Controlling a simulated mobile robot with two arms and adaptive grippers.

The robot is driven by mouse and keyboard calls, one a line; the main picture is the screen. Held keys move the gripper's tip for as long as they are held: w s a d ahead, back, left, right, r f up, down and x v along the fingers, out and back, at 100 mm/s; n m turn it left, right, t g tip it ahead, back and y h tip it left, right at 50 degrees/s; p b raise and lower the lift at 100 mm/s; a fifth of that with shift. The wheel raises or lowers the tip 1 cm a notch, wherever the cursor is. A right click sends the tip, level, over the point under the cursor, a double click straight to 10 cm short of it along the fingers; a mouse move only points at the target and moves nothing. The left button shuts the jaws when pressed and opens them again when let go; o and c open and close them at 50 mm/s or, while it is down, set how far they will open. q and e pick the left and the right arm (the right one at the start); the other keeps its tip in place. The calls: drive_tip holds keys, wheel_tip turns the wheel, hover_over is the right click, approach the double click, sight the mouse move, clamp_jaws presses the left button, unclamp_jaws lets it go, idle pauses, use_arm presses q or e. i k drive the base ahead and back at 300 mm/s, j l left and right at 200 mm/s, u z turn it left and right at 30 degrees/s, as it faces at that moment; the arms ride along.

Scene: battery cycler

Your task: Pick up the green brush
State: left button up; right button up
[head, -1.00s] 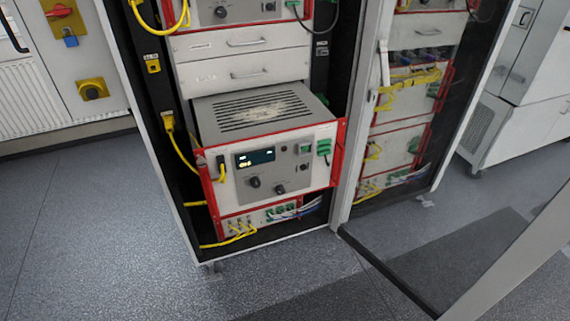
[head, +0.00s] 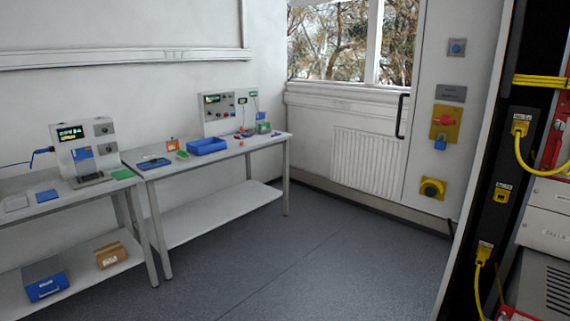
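A small green item (head: 182,154) lies on the far workbench, just left of the blue tray. It may be the green brush, but it is too small to tell. Another green thing (head: 263,128) stands at the right end of the same bench, and its form is also unclear. Neither of my grippers shows in the head view.
The far workbench (head: 160,172) carries a blue tray (head: 206,146) and a grey instrument panel. A nearer bench (head: 75,205) at left holds a test device (head: 85,143) and a flat green piece (head: 122,174). An equipment rack (head: 545,225) stands at right. The floor (head: 310,255) between is clear.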

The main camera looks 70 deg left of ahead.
sight(182, 154)
drive_tip(key=u, duration=3.1)
drive_tip(key=z, duration=2.15)
drive_tip(key=u, duration=2.15)
drive_tip(key=i+u, duration=0.4)
drive_tip(key=i+j, duration=0.05)
